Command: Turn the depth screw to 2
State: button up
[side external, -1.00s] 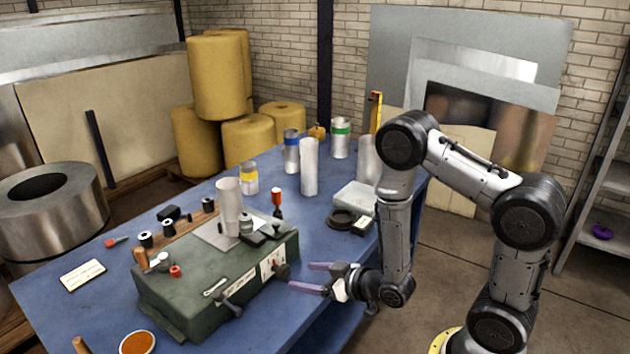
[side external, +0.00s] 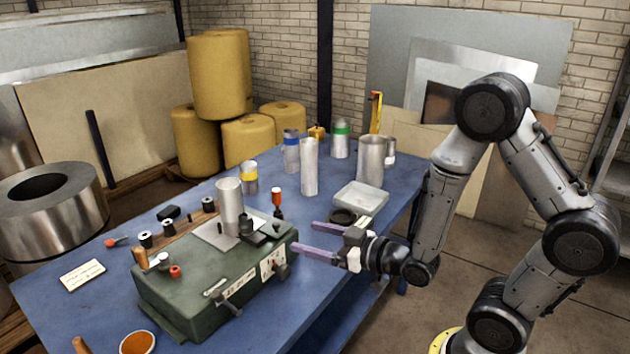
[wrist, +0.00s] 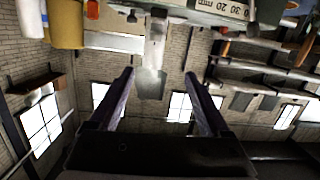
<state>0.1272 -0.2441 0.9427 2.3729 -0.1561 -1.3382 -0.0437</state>
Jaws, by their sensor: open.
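The green machine box (side external: 215,290) stands on the blue table. A dark knob (side external: 281,270) sits at the right of its front face, beside a white scale plate (side external: 267,262). A dark lever handle (side external: 228,304) sticks out further left. I cannot tell for sure which part is the depth screw. My gripper (side external: 305,237) is open and empty, its purple fingers near the box's right end, above the knob's height in the picture. In the wrist view the open fingers (wrist: 159,74) point toward a grey metal bar (wrist: 152,60), with a numbered scale (wrist: 222,8) at the top edge.
A tall grey cylinder (side external: 230,205) and a small black part (side external: 252,238) are on the box top. The table's right edge is near my gripper.

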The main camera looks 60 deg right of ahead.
notch_tip(320, 180, up, 14)
jog(key=g, duration=0.1)
jog(key=shift+s+a+h, duration=0.3)
jog(key=shift+s+a, duration=0.05)
jog(key=shift+f, duration=0.1)
dwell(0.3)
